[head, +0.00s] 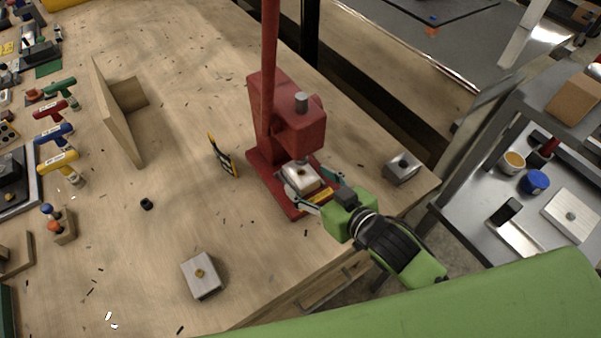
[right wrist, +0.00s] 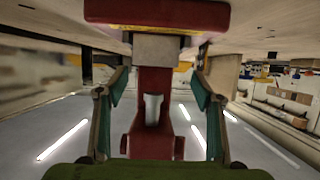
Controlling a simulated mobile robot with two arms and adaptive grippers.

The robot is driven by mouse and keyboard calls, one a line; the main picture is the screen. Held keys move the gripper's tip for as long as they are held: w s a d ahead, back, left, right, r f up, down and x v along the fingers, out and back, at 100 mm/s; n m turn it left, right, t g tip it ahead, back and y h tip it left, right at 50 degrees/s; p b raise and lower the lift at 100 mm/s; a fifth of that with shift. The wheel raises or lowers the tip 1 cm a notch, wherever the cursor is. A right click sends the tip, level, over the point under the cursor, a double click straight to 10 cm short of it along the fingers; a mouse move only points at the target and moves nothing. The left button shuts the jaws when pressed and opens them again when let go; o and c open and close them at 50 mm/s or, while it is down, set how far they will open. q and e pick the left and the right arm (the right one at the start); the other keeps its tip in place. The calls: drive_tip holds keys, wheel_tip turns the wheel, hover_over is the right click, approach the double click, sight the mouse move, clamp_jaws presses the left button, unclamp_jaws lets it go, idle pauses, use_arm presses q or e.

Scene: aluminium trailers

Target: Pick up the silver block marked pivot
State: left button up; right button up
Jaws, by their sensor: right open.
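A silver block (head: 300,178) with a hole in its top sits on the base of the red arbor press, under its ram. It also shows in the right wrist view (right wrist: 157,47). My right gripper (head: 309,187) is open at the press base, its fingers on either side of the block; the right wrist view (right wrist: 160,82) shows gaps between block and fingers. Two more silver blocks lie on the bench, one at the right corner (head: 402,168) and one at the front (head: 201,275). I cannot read a pivot mark on any. My left gripper is not in view.
The red press (head: 287,125) stands close above and behind the block. A black and yellow tool (head: 222,155) lies left of it. A wooden angle piece (head: 119,110) and several coloured drivers stand farther left. A grey shelf cart (head: 490,170) is at right. The bench middle is mostly clear.

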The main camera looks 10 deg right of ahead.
sight(301, 172)
drive_tip(key=shift+w+a+f+p, duration=0.15)
drive_tip(key=shift+w+p, duration=0.15)
drive_tip(key=shift+w, duration=0.45)
drive_tip(key=x, duration=0.2)
drive_tip(key=p+x, duration=0.1)
drive_tip(key=shift+w+d+f, duration=0.15)
drive_tip(key=shift+w+d, duration=0.05)
drive_tip(key=shift+w+a+f, duration=0.2)
drive_tip(key=shift+w+f, duration=0.05)
drive_tip(key=shift+w, duration=0.1)
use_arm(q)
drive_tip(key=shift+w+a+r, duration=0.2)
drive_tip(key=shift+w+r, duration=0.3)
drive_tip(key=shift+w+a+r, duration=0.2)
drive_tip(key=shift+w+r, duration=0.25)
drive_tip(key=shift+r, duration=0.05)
use_arm(e)
drive_tip(key=c, duration=1.4)
